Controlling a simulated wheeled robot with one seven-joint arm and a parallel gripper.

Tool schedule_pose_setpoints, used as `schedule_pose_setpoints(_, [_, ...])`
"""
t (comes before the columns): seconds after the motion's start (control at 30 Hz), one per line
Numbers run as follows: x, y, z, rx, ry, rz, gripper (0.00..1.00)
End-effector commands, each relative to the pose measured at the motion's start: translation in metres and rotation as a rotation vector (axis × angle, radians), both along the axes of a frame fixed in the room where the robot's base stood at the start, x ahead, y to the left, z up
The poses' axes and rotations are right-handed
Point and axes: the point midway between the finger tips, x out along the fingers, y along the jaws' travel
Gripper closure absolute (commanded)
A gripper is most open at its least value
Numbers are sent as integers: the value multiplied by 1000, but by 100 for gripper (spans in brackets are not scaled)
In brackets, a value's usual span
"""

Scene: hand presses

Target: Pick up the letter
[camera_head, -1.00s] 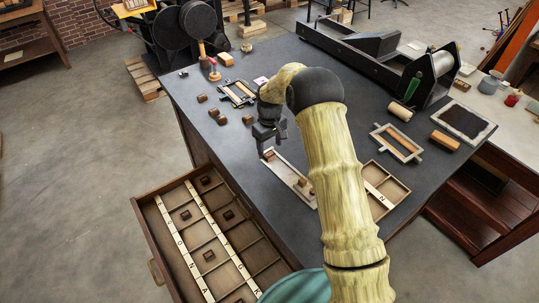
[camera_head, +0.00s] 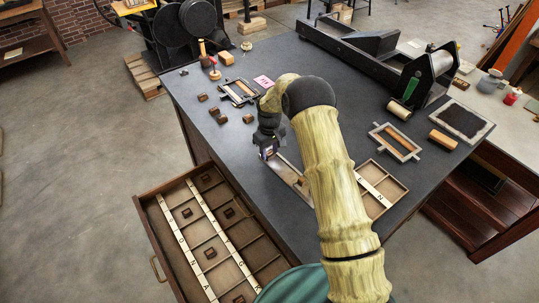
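Several small brown letter blocks lie in view; which one is the task's letter I cannot tell. Some letter blocks (camera_head: 221,119) lie loose on the dark table, left of my arm. Others (camera_head: 209,253) sit in the compartments of the open drawer (camera_head: 166,238). My gripper (camera_head: 267,154) points down at the left end of a light composing tray (camera_head: 293,179) on the table. A block that showed at that end earlier is now hidden by the gripper. The fingers are too small and covered to show whether they hold it.
A wooden letter case (camera_head: 398,191) lies right of my arm. A long black press (camera_head: 375,60) stands at the back. The table's left front is clear.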

Motion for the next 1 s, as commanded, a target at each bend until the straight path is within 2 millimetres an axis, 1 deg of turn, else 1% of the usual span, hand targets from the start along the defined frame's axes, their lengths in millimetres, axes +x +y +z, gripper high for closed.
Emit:
schedule_pose_setpoints(0.03, [0,0,0,0,0,0,70])
schedule_pose_setpoints(0.1, [0,0,0,0,0,0,83])
schedule_pose_setpoints(0.13, [0,0,0,0,0,0,86])
schedule_pose_setpoints(0.4, [0,0,1,1,-1,0,86])
schedule_pose_setpoints(0.53, [1,0,9,1,-3,0,86])
schedule_pose_setpoints(0.67, [1,0,28,1,-4,0,86])
schedule_pose_setpoints(0.9, [1,0,75,2,-5,-1,86])
schedule_pose_setpoints(1.0, [1,0,90,1,-4,0,86])
